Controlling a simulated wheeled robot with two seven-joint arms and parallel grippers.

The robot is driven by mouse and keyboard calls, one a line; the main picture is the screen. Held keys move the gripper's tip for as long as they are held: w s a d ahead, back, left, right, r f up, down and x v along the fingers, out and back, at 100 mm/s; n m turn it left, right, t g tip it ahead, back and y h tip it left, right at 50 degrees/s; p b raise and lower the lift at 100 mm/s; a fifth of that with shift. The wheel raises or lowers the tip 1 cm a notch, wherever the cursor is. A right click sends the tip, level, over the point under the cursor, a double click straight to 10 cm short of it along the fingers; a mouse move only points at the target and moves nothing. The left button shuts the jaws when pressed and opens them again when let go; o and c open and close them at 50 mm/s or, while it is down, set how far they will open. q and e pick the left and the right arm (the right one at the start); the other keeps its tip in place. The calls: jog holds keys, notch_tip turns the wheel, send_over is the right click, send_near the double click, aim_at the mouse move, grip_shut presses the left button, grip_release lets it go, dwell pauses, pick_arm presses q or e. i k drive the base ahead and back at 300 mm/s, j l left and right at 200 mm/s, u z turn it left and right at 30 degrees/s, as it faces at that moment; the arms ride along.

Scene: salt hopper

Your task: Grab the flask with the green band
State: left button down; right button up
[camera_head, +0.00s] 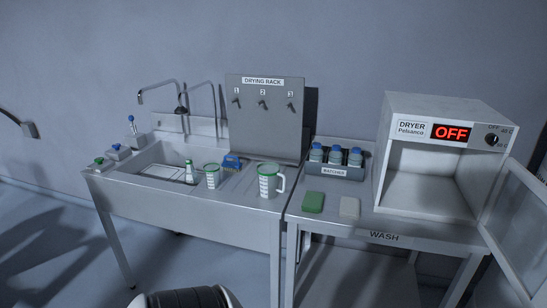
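A small narrow-necked flask with a green band (189,173) stands upright at the front of the sink basin, on the left table. A clear beaker with a green rim (212,177) stands just to its right. A larger measuring jug with green markings and a handle (267,181) stands further right near the table's front edge. Neither of my grippers is in view. A dark rounded part, probably mine, shows at the bottom edge.
A blue brush (231,163) lies behind the beaker and jug. The drying rack (265,120) has three numbered pegs, all empty. A bottle holder (335,172), green sponge (313,202), pale block (349,207) and open-doored dryer (446,105) reading OFF are right. Taps (162,90) rise behind the sink.

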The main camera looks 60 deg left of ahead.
aim_at(190, 177)
jog(key=u, duration=0.85)
jog(key=j+u, duration=0.15)
jog(key=u, duration=0.3)
jog(key=k+u, duration=0.1)
jog(key=u, duration=0.35)
jog(key=j+u, duration=0.1)
jog(key=u, duration=0.75)
